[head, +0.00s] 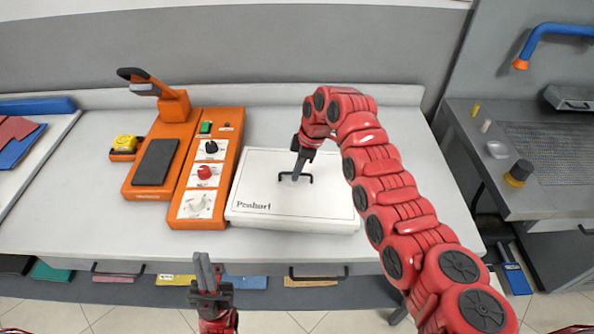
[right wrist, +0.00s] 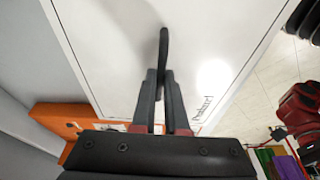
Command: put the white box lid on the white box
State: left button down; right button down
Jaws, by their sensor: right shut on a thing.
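The white box lid (head: 262,172) is a flat white panel with a black handle (head: 283,178) and the printed word "Penhurl" near its front left corner. It lies over the white box on the counter; only a thin front side (head: 290,224) shows below it, and I cannot tell whether the lid is fully seated. My right gripper (head: 298,174) comes down from above and is shut on the handle. The right wrist view shows its fingers (right wrist: 162,90) on either side of the black handle (right wrist: 163,50). My left gripper (head: 206,268) is empty in front of the counter, clear of the lid.
An orange control panel (head: 228,150) with knobs stands close to the lid's left side, beside an orange press (head: 170,125). A grey side table (head: 520,200) with small items stands at the right.

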jog(key=c, duration=0.9)
grip_release()
jog(key=shift+o, duration=0.2)
jog(key=shift+r, duration=0.25)
jog(key=b+v, duration=0.4)
jog(key=v, duration=1.3)
jog(key=shift+s, duration=0.1)
